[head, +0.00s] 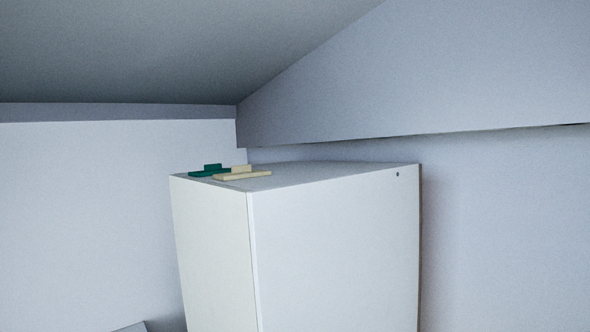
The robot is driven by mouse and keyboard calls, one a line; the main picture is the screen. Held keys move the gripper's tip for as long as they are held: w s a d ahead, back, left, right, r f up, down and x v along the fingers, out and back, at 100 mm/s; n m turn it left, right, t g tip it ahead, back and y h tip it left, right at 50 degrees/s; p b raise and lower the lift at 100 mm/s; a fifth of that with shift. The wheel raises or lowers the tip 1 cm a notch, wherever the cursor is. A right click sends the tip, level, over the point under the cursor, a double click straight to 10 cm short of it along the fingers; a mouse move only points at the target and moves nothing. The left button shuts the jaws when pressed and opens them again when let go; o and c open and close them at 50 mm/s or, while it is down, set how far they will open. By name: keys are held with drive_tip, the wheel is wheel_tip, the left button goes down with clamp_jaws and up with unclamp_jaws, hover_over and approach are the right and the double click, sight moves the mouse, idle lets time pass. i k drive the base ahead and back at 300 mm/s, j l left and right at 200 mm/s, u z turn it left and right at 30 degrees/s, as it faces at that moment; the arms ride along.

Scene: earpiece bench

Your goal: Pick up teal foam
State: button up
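A small teal piece (208,171), which looks like the teal foam, lies on top of a tall white cabinet (335,250), near its left edge. It has a flat part in front and a small raised block at the back. A cream-coloured piece (243,176) of similar shape lies right beside it on the right; I cannot tell whether they touch. Both are small and far off in the head view. My gripper is not in view.
The cabinet top (320,173) is bare to the right of the two pieces. A wall (510,220) stands close behind and right of the cabinet, with a ledge above. A pale object (131,327) shows at the bottom left edge.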

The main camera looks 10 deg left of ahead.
sight(210, 168)
drive_tip(key=i+j+z, duration=0.1)
drive_tip(key=j+z, duration=0.3)
drive_tip(key=i+j+z, duration=0.1)
drive_tip(key=j+z, duration=0.55)
drive_tip(key=z, duration=0.15)
